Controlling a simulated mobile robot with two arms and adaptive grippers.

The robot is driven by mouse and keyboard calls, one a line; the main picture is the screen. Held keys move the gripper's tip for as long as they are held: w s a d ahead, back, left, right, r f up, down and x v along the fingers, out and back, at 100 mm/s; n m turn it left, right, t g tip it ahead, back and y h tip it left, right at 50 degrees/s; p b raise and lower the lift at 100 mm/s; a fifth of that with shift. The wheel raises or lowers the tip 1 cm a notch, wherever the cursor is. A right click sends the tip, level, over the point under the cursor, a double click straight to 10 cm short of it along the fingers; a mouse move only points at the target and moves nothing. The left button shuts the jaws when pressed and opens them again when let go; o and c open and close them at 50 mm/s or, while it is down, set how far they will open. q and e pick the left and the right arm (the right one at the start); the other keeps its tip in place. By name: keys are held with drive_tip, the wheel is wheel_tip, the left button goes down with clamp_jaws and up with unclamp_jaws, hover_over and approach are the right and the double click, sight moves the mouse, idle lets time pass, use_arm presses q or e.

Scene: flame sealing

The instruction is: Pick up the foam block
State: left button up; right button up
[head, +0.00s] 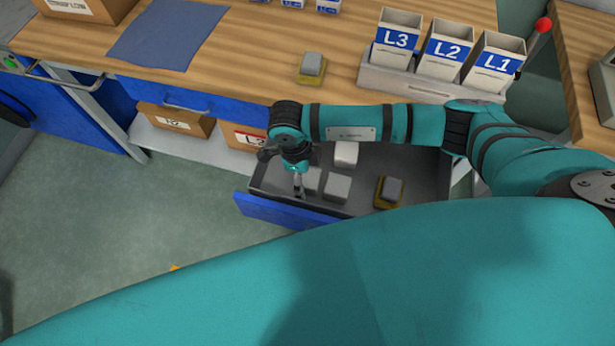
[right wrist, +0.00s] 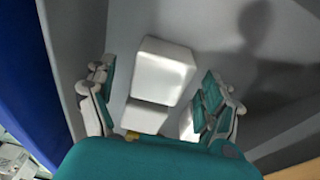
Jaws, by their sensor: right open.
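Several pale foam blocks lie in an open drawer (head: 415,160). One foam block (head: 346,154) is toward the back, another (head: 337,187) is nearer the front, and a third (head: 312,180) is partly hidden by my right gripper (head: 298,188). The right gripper points down into the left part of the drawer. In the right wrist view, its open fingers (right wrist: 156,80) stand on either side of a white block (right wrist: 163,65), with a second pale face (right wrist: 145,117) just below it. I cannot tell whether the fingers touch it. My left gripper is not in view.
A grey block on a yellow base (head: 390,191) lies at the drawer's right; a similar one (head: 311,67) is on the wooden table (head: 270,50). Bins labelled L3 (head: 396,40), L2 (head: 444,48) and L1 (head: 493,62) stand in a holder. The drawer's blue front (head: 280,212) is close to the gripper.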

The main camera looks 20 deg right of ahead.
drive_tip(key=shift+s+d+f, duration=0.1)
drive_tip(key=shift+d+f, duration=0.05)
drive_tip(key=shift+f, duration=0.5)
drive_tip(key=shift+d+f, duration=0.1)
drive_tip(key=shift+f, duration=0.55)
drive_tip(key=c, duration=0.9)
